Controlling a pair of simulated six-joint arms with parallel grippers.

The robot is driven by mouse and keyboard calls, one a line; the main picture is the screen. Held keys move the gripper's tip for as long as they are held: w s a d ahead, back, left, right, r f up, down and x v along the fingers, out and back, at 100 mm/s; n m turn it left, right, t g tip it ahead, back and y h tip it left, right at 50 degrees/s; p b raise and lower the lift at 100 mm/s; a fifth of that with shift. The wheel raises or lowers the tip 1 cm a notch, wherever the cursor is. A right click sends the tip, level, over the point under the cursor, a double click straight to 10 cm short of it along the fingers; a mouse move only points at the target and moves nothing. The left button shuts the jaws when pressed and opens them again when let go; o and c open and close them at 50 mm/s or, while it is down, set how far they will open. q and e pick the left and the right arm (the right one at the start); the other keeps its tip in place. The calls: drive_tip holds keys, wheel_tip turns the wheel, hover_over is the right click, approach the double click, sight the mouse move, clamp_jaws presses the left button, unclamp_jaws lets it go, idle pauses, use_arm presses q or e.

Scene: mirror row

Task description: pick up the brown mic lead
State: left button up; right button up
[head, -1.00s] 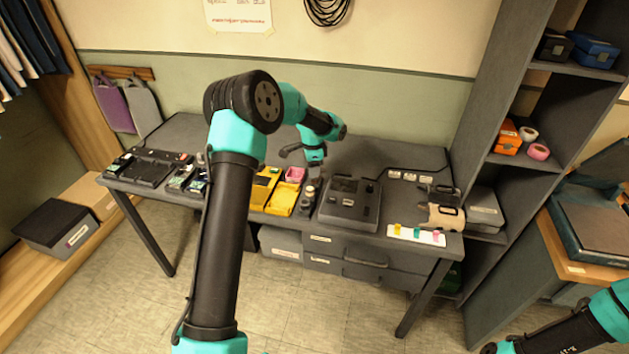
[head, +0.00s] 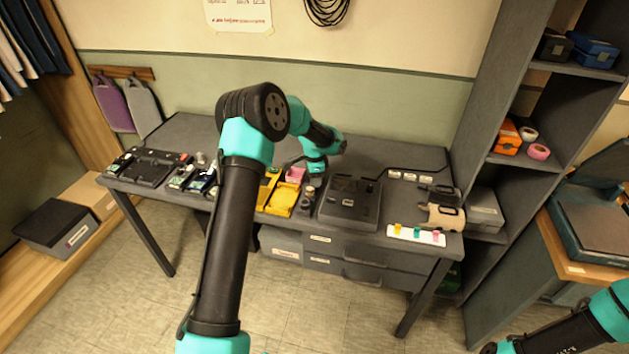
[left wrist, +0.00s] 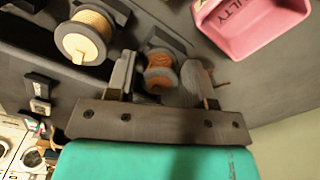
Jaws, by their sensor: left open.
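The brown mic lead (left wrist: 159,76) is wound on a dark reel on the table, in the middle of the left wrist view. A loose brown end pokes out right of the right finger. My left gripper (left wrist: 160,86) is open, with one finger on each side of the reel in the picture; I cannot tell whether they touch it. In the head view my left gripper (head: 315,178) is low over the table, behind the small dark reels, and the brown lead is not clear there.
A reel of cream lead (left wrist: 84,37) stands close by in the left wrist view. A pink tray (left wrist: 251,24) is on the other side. Yellow trays (head: 283,199) and a dark desk unit (head: 349,204) flank the reels in the head view.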

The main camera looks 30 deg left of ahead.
use_arm(q)
drive_tip(key=shift+c, duration=0.5)
drive_tip(key=c, duration=0.6)
wheel_tip(320, 180, up, 10)
drive_tip(key=shift+r, duration=0.1)
idle(0.5)
drive_tip(key=shift+f, duration=3.9)
drive_tip(key=shift+f, duration=1.1)
